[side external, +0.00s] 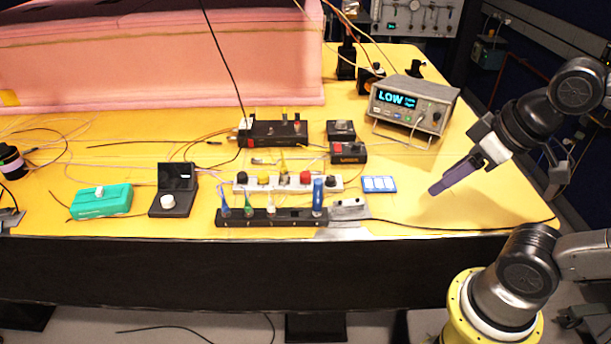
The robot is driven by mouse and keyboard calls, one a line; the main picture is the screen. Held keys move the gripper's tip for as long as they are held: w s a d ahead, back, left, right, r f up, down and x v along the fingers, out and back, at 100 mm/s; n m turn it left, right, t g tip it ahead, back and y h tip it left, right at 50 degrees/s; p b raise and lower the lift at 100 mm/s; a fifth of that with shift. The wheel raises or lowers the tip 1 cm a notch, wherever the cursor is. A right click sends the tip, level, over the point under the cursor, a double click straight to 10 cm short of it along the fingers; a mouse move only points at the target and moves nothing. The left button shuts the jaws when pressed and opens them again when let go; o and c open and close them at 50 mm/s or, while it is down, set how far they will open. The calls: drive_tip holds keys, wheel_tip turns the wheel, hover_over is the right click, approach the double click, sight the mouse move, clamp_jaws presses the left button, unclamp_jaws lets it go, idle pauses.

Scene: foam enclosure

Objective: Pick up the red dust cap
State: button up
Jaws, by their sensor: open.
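The red dust cap (306,177) sits on a pale strip (293,187) in the middle of the yellow table, in a row with a yellow cap (264,180) and dark caps (325,181). My gripper (436,189), with purple fingers, is above the right part of the table. It is open, well to the right of the red cap and not touching it. The fingers point down and to the left. The gap between them is hard to see from this side.
A black rail (285,217) with upright fibre connectors stands in front of the strip. A blue-and-white card (379,184) lies to its right. A meter reading LOW (413,104) stands behind. Black boxes (273,133) and loose cables lie behind the strip.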

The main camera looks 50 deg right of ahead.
drive_tip(key=shift+o, duration=1.2)
drive_tip(key=w+r+m, duration=0.5)
drive_tip(key=r+m, duration=0.3)
drive_tip(key=m, duration=0.2)
drive_tip(key=m+g, duration=0.6)
drive_tip(key=m, duration=0.2)
hover_over(305, 174)
drive_tip(key=f, duration=0.9)
drive_tip(key=d+f, duration=0.1)
drive_tip(key=f, duration=0.4)
drive_tip(key=shift+w, duration=0.25)
drive_tip(key=shift+s+a+f, duration=0.1)
drive_tip(key=shift+a+f, duration=0.05)
drive_tip(key=shift+f, duration=0.95)
drive_tip(key=shift+s+a+f, duration=0.1)
drive_tip(key=shift+a+f, duration=0.05)
drive_tip(key=shift+f, duration=0.95)
drive_tip(key=shift+s+a+f, duration=0.1)
drive_tip(key=shift+a+f, duration=0.05)
drive_tip(key=shift+f, duration=0.95)
